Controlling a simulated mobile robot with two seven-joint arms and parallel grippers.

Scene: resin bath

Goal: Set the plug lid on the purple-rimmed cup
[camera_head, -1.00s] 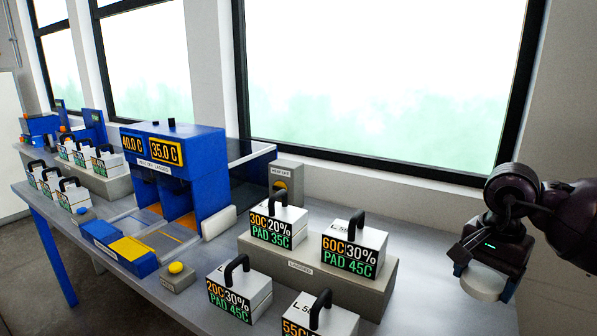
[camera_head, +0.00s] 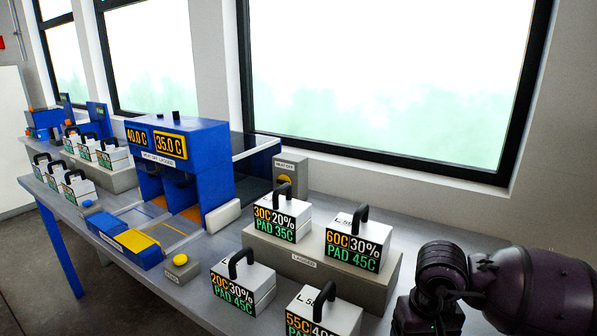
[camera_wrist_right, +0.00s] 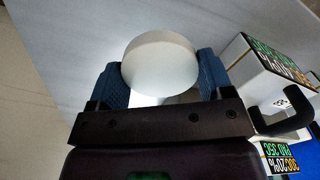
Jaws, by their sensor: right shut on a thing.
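My right gripper (camera_wrist_right: 160,75) is shut on a plain white round piece that looks like the plug lid (camera_wrist_right: 160,58). In the right wrist view it sits between the two blue finger pads, its round face showing. In the head view only my right wrist shows at the bottom right; its fingers and the held piece are out of frame. No purple-rimmed cup is visible in either view. My left gripper is not in view.
Labelled white boxes with black handles stand on the grey bench and a grey step (camera_head: 310,262), including a 60C box (camera_head: 357,243) near my right arm. A blue heater unit (camera_head: 205,165) stands further left. A window is behind.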

